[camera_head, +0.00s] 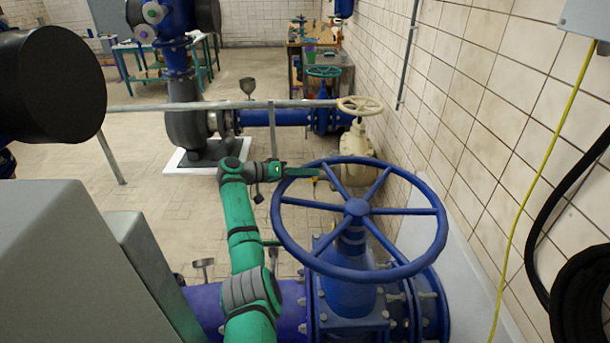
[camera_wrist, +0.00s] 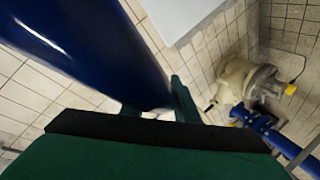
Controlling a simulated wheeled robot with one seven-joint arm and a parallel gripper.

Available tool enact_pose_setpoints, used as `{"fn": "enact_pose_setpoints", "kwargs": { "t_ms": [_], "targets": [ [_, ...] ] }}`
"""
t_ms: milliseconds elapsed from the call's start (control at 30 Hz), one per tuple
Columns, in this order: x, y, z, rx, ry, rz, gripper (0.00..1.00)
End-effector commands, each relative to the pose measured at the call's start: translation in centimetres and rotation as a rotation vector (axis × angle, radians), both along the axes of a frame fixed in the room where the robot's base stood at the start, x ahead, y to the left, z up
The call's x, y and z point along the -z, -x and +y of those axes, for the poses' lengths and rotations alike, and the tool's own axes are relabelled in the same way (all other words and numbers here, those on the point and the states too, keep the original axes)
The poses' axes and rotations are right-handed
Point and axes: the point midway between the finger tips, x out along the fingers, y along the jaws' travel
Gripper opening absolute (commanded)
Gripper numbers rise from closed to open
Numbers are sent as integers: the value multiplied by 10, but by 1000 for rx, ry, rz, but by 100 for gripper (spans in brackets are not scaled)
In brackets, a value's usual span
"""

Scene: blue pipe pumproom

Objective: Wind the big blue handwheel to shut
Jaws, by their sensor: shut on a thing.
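The big blue handwheel (camera_head: 440,243) lies nearly flat on top of a blue valve body (camera_head: 350,285) in the head view, with several spokes meeting at a central hub. My green arm reaches up from below, and my gripper (camera_head: 312,173) is at the wheel's far left rim. In the wrist view the blue rim (camera_wrist: 100,50) runs large across the upper left and passes between the fingers of my gripper (camera_wrist: 158,105). The gripper is shut on the rim. The exact finger contact is partly hidden behind the rim and the gripper's dark edge.
A cream valve with a smaller cream handwheel (camera_head: 360,106) stands behind the blue wheel. A grey rail (camera_head: 250,104) crosses behind my arm. The tiled wall (camera_head: 470,110) is close on the right, with a yellow cable (camera_head: 530,190) and a black hose (camera_head: 540,230).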

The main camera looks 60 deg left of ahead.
Motion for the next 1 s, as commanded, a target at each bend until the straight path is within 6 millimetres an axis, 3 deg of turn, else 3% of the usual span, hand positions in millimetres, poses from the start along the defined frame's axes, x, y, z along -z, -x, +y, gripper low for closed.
{"fn": "enact_pose_setpoints", "kwargs": {
  "t_ms": [33,367,400,467,1000],
  "targets": [
    [11,2,-1,-2,10,11,0],
    [12,1,-1,-1,9,11,0],
    [11,1,-1,-1,10,11,32],
    [11,1,-1,-1,11,11,42],
    [0,-1,0,2,2,4,42]
  ]
}}
